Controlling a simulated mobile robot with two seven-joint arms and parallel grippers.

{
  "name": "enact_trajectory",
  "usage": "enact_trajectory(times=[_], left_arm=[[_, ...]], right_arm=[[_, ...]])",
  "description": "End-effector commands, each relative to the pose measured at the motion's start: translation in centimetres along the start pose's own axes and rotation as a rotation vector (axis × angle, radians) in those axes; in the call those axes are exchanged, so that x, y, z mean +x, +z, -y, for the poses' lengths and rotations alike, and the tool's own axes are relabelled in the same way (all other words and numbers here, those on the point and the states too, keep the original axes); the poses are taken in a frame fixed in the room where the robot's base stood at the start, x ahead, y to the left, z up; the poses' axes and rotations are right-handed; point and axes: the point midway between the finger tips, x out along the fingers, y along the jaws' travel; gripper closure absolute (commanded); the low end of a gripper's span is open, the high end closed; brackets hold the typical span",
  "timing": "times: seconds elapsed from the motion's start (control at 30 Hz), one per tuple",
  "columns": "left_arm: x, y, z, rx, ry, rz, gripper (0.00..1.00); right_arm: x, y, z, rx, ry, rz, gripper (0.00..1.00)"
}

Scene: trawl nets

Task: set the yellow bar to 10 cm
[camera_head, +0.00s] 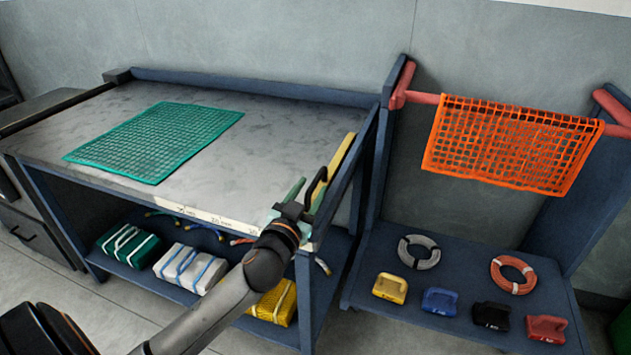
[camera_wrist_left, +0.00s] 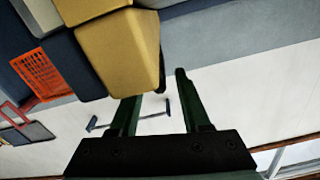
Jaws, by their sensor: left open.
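The yellow bar (camera_head: 338,165) lies along the right end of the grey table (camera_head: 270,135), and a dark handle shows beside it. A pale scale strip with small marks (camera_head: 205,216) runs along the table's front edge. My left gripper (camera_head: 302,192) is at the table's front right corner, close to the bar's near end and partly hiding it. In the left wrist view the bar's yellow end (camera_wrist_left: 122,50) looms at the upper left, over the left fingertip. The fingers (camera_wrist_left: 156,86) are apart; I cannot tell whether they touch the bar. My right gripper is out of view.
A green net (camera_head: 155,140) lies flat on the table. Bundled nets (camera_head: 190,268) sit on the shelf below. To the right, an orange net (camera_head: 510,145) hangs on a red rail above a shelf with coils (camera_head: 513,275) and several coloured handled blocks (camera_head: 440,301).

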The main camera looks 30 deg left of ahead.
Motion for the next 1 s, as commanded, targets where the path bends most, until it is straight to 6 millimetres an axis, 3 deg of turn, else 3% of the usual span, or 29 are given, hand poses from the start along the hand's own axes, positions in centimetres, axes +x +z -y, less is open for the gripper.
enact_trajectory(times=[0.23, 0.63, 1.0], left_arm=[[2.8, 0.0, 0.0, 0.001, -0.001, 0.000, 0.53], [3.4, 0.1, 0.0, 0.000, 0.000, 0.001, 0.53], [3.4, 0.0, 0.0, 0.000, 0.000, 0.001, 0.94]], right_arm=[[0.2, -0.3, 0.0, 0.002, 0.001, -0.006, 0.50], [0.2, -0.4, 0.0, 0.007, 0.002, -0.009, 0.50], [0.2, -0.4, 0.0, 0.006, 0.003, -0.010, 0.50]])
